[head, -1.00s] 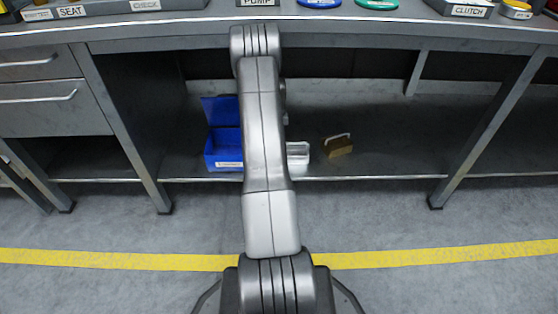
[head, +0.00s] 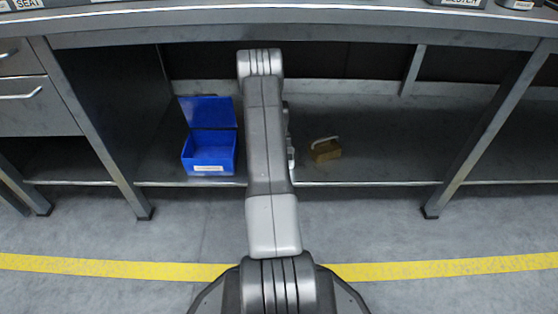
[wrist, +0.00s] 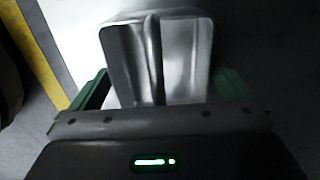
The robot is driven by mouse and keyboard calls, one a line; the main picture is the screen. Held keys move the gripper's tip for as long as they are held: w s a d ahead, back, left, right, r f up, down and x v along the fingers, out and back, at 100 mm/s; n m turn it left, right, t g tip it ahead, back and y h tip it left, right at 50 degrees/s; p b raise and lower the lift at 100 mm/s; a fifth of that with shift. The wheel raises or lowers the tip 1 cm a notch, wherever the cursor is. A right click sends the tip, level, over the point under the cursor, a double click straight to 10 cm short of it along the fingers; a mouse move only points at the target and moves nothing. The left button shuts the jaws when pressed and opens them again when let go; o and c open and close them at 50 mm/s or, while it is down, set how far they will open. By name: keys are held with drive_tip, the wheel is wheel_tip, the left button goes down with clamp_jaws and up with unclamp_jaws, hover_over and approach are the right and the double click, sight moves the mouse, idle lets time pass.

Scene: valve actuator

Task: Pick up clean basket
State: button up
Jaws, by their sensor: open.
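A pale metal basket (wrist: 187,55) with rounded corners fills the upper middle of the wrist view. A ridge or divider runs down its inside. I take it for the clean basket, though no label on it is readable. My gripper (wrist: 162,90) is open, with a green finger on either side of the near part of the basket. The dark gripper body hides the basket's near end. I cannot tell whether the fingers touch it. In the head view my arm hides the gripper and most or all of the basket.
An open blue box (head: 208,153) stands on the lower shelf left of my arm. A small brown box with a pale handle (head: 325,150) stands to the right. The workbench (head: 330,40) overhangs the shelf, with legs on both sides. The shelf farther right is clear.

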drive_tip(key=shift+f, duration=0.4)
drive_tip(key=shift+r, duration=0.1)
drive_tip(key=c, duration=1)
